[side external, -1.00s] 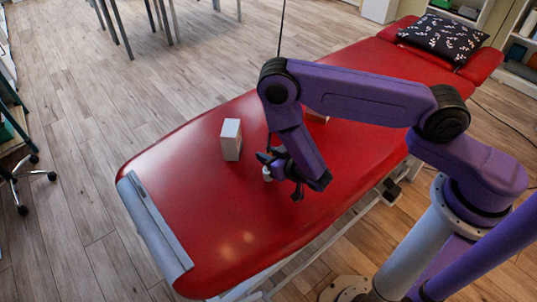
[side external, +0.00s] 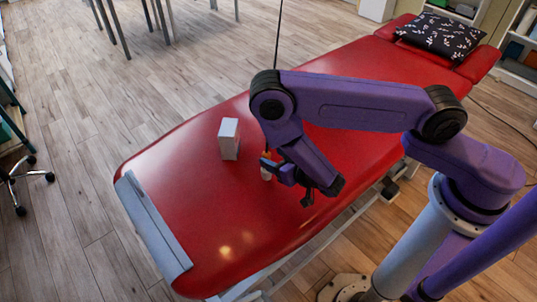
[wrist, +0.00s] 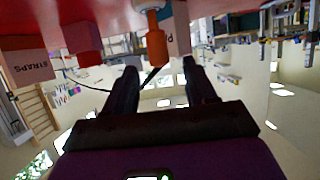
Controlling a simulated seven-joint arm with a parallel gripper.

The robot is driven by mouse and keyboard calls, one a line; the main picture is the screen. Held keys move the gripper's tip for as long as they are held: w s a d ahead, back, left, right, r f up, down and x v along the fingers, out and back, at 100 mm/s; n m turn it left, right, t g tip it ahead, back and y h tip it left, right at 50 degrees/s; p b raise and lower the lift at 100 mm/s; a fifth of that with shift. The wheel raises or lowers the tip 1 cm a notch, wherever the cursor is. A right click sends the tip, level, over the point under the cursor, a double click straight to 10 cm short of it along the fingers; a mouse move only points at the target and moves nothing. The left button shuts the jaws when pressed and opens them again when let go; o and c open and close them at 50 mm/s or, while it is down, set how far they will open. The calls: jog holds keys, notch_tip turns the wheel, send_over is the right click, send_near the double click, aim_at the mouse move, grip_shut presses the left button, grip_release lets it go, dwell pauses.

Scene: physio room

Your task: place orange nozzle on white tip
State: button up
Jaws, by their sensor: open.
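The orange nozzle (wrist: 156,46) is in the wrist view, which is upside down here. It stands in line with the white tip (wrist: 149,5) and appears seated on it, upright. In the side view the orange nozzle (side external: 266,156) shows as a small patch above the white bottle body (side external: 266,174) on the red table. My gripper (wrist: 160,70) is open and empty, its two dark fingers on either side of the nozzle's line with the nozzle just beyond the fingertips. In the side view my gripper (side external: 274,167) is right beside the bottle and partly covers it.
A white box (side external: 229,139) stands on the red treatment table (side external: 190,205) left of the bottle. The wrist view shows a box marked STRAPS (wrist: 25,62), a reddish block (wrist: 82,40) and a box behind the nozzle (wrist: 177,28).

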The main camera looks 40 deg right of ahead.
jog(key=shift+v, duration=1.6)
jog(key=shift+w, duration=0.1)
jog(key=s+a+r+n+g+y, duration=0.4)
jog(key=s+a+r+n+g, duration=0.15)
jog(key=s+r+g, duration=0.45)
jog(key=s+d+r+n+g+h, duration=0.3)
jog(key=s+d+r+n, duration=0.4)
jog(key=s+d+r, duration=0.4)
jog(key=s+d, duration=0.1)
jog(key=d, duration=0.2)
jog(key=shift+d+r+h, duration=0.3)
jog(key=shift+d+r, duration=0.05)
jog(key=shift+d, duration=0.05)
jog(key=shift+s, duration=0.15)
